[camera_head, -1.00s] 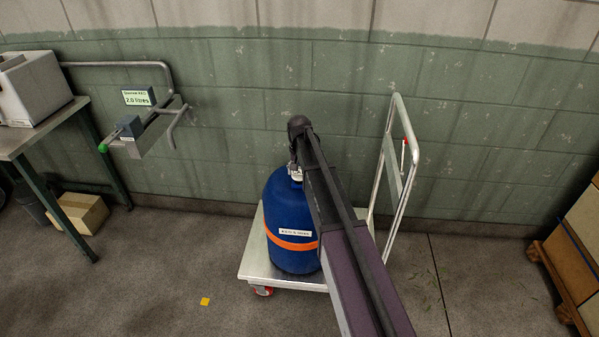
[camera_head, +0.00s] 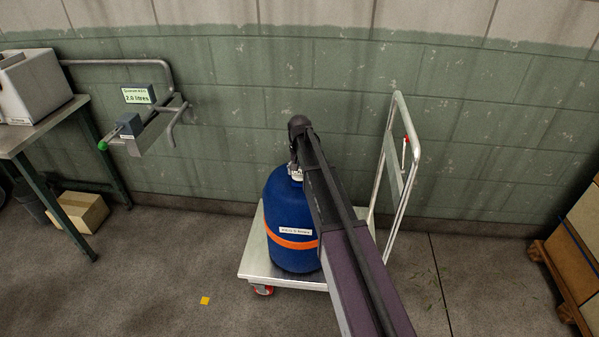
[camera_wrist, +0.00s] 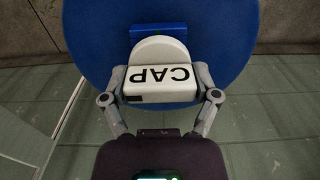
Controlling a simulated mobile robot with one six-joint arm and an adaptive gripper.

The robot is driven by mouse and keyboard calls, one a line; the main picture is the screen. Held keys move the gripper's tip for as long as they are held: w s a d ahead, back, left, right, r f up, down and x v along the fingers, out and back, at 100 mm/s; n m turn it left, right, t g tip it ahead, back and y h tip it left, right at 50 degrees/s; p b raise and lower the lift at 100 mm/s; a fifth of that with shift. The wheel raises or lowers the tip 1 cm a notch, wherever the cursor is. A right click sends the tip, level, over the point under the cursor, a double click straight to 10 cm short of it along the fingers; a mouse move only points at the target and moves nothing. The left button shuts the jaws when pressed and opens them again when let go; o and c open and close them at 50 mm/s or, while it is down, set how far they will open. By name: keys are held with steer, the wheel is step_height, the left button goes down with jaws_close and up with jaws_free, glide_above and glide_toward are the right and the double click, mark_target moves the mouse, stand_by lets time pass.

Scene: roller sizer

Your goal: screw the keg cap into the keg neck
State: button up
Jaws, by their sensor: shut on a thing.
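The blue keg (camera_head: 288,222) with an orange band and a white label stands upright on a trolley in the head view. Its rounded blue top (camera_wrist: 228,45) fills the upper wrist view. My gripper (camera_wrist: 161,88) is shut on the white keg cap (camera_wrist: 160,55), which is marked "CAP", with one finger on each side. The cap is over the keg's top. The keg neck is hidden behind the cap, so I cannot tell how far the cap sits in it. In the head view my gripper (camera_head: 294,168) is at the keg's top, mostly covered by my arm.
The trolley (camera_head: 255,268) has an upright handle (camera_head: 411,160) right of the keg. A wall pipe with a valve and a "2.0 litres" display (camera_head: 138,96) is at left. A bench (camera_head: 45,128) and carton (camera_head: 80,210) stand far left. Stacked boxes (camera_head: 572,245) are far right.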

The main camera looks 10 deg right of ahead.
steer(key=shift+f+b, duration=0.7)
steer(key=shift+f, duration=0.05)
steer(key=o, duration=0.9)
steer(key=shift+r, duration=0.2)
step_height(320, 180, up, 8)
steer(key=p, duration=0.8)
steer(key=shift+f, duration=0.1)
stand_by(0.5)
steer(key=s+r+n+p, duration=0.1)
steer(key=s+r+p, duration=0.2)
steer(key=s, duration=0.6)
steer(key=s+r+n+p, duration=0.1)
steer(key=s+r+p, duration=0.2)
steer(key=s, duration=0.7)
steer(key=s+r+n+p, duration=0.1)
steer(key=s+r+p, duration=0.2)
steer(key=s, duration=0.7)
steer(key=shift+s+a+r+n+p, duration=0.2)
steer(key=shift+r+n+p, duration=0.05)
steer(key=shift+n+p, duration=0.1)
